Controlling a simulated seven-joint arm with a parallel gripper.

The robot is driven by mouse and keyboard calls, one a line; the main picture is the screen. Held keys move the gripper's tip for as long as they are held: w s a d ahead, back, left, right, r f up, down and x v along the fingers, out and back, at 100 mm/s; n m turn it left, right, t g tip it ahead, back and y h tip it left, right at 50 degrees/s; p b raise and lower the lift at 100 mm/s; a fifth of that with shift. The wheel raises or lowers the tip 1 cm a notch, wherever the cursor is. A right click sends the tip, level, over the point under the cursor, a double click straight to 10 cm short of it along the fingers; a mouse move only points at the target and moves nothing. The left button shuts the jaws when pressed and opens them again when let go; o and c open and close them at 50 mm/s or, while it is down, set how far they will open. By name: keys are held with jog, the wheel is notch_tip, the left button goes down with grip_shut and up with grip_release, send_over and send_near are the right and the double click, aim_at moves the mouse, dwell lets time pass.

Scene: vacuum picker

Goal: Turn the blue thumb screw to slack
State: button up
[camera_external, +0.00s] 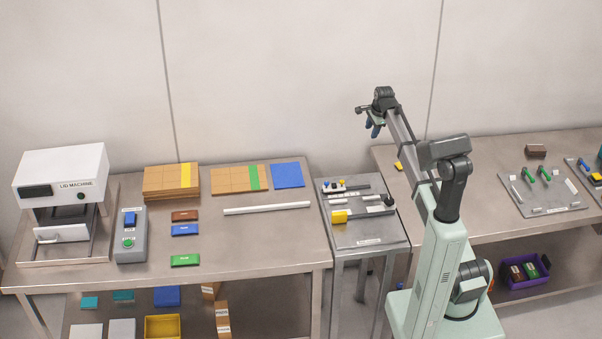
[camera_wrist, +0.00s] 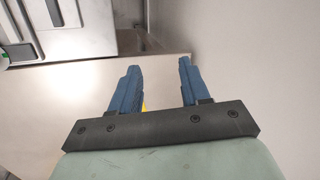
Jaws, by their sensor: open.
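My gripper (camera_external: 373,131) is raised above the gap between the small stand and the right table, seen in the external view. Its blue fingers stand apart with nothing between the tips in the wrist view (camera_wrist: 159,66). The thumb screw cannot be made out in the wrist view.
The left table holds a lid machine (camera_external: 62,180), boards and coloured blocks. The right table has a plate with green handles (camera_external: 548,200). A small yellow piece (camera_external: 398,166) lies at its left edge.

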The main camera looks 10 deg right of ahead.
jog(key=s+a+g, duration=0.2)
jog(key=s+a, duration=0.5)
jog(key=a, duration=0.5)
jog(key=r+g+h, duration=0.1)
send_over(326, 182)
notch_tip(326, 182, down, 13)
jog(key=shift+s+f, duration=0.1)
jog(key=shift+f, duration=0.1)
grip_shut()
